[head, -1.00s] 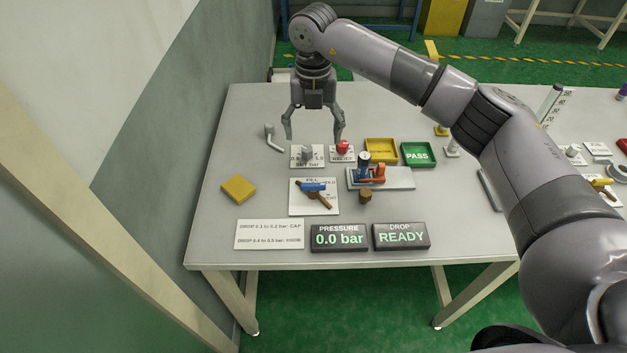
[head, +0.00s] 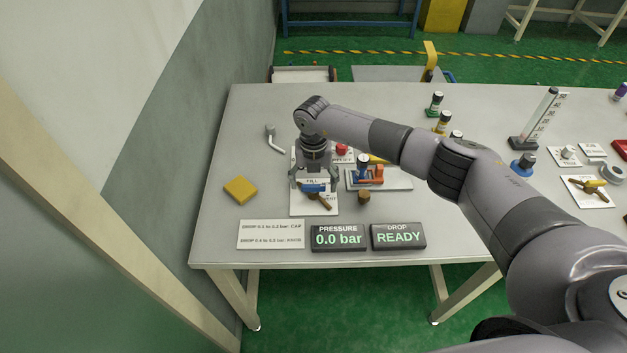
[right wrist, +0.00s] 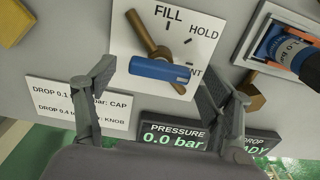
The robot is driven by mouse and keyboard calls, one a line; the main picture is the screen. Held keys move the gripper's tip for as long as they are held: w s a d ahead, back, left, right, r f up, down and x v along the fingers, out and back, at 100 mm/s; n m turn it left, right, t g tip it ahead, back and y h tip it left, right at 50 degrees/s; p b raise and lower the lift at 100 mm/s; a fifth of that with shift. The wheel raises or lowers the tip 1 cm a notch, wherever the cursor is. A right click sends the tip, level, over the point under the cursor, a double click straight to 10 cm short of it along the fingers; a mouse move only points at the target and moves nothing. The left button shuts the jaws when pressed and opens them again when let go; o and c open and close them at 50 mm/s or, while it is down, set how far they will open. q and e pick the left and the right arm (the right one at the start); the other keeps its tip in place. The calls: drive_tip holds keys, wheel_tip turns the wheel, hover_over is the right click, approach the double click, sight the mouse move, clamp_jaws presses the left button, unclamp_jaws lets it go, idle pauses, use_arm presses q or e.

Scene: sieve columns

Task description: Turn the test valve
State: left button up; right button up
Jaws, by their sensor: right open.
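The test valve is a brown bar (right wrist: 142,32) with a blue grip (right wrist: 160,69) across it, on a white plate (right wrist: 118,45). The plate is marked FILL and HOLD, and a third label is partly covered. My right gripper (head: 314,181) is open over the valve. In the right wrist view its fingers (right wrist: 155,74) stand on either side of the blue grip, with gaps visible; whether they are at its height I cannot tell. My left gripper is not in view.
The pressure display (head: 339,237) reads 0.0 bar and the drop display (head: 398,236) reads READY. A drop card (head: 270,234) lies left of them. A yellow block (head: 240,190) is left of the valve. A blue-and-orange fixture (head: 378,174) and a brown block (head: 364,197) stand close right.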

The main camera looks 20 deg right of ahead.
drive_tip(key=shift+f, duration=0.3)
drive_tip(key=shift+c, duration=0.5)
drive_tip(key=c, duration=1.1)
drive_tip(key=shift+o, duration=0.2)
